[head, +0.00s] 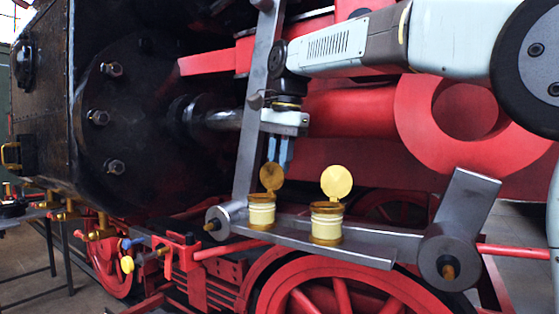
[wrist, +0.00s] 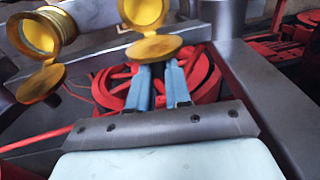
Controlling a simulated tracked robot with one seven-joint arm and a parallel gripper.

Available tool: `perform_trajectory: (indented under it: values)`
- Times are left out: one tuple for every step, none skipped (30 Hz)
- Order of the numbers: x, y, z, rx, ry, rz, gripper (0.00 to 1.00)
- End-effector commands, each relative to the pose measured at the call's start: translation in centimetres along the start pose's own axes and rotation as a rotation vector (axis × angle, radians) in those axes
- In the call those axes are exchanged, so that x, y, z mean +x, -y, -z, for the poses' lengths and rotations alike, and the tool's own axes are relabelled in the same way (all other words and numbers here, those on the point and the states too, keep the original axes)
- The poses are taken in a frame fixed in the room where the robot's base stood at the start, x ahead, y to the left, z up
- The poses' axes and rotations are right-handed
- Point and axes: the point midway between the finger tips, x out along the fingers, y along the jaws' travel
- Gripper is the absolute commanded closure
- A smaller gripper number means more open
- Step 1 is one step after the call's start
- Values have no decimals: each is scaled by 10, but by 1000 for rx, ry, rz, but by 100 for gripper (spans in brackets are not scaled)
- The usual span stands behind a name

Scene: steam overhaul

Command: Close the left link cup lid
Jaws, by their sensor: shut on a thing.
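The left link cup (head: 261,212) is a cream and brass cup standing on the grey link bar. Its round brass lid (head: 271,177) stands open above the rim. My gripper (head: 280,164) points down behind this lid, its blue fingers shut on it. In the wrist view the fingertips (wrist: 160,66) meet the edge of the lid (wrist: 153,48), and the cup's open mouth (wrist: 143,11) shows just beyond. The exact contact is hidden by the lid. The right link cup (head: 326,224) also has its yellow lid (head: 337,182) standing open.
The grey link bar (head: 360,249) carries both cups and ends in a thick round boss (head: 448,255) at right. An upright grey lever (head: 252,145) stands close left of my gripper. The dark cylinder block (head: 140,130) and red wheels (head: 340,295) surround the space.

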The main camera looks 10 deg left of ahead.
Motion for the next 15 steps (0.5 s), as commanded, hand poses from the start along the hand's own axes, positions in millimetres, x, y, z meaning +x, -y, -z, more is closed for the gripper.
perform_trajectory:
  values:
    - [-1,0,-1,-2,-9,2,100]
    - [-1,0,-2,-3,-15,3,100]
    - [-2,0,-2,-5,-27,3,100]
    - [-2,0,-3,-7,-38,2,100]
    - [-2,0,-4,-9,-50,2,100]
    - [-3,0,-5,-12,-70,2,100]
    - [-3,0,-7,-15,-86,3,100]
    - [-3,0,-8,-18,-104,2,100]
    - [-4,0,-10,-22,-130,3,100]
    - [-5,0,-12,-26,-152,4,100]
    - [-5,0,-14,-30,-175,3,100]
    - [-5,0,-17,-36,-208,3,100]
    - [-5,0,-19,-40,-234,4,100]
    - [-6,0,-21,-43,-260,4,100]
    - [-6,0,-24,-50,-297,5,100]
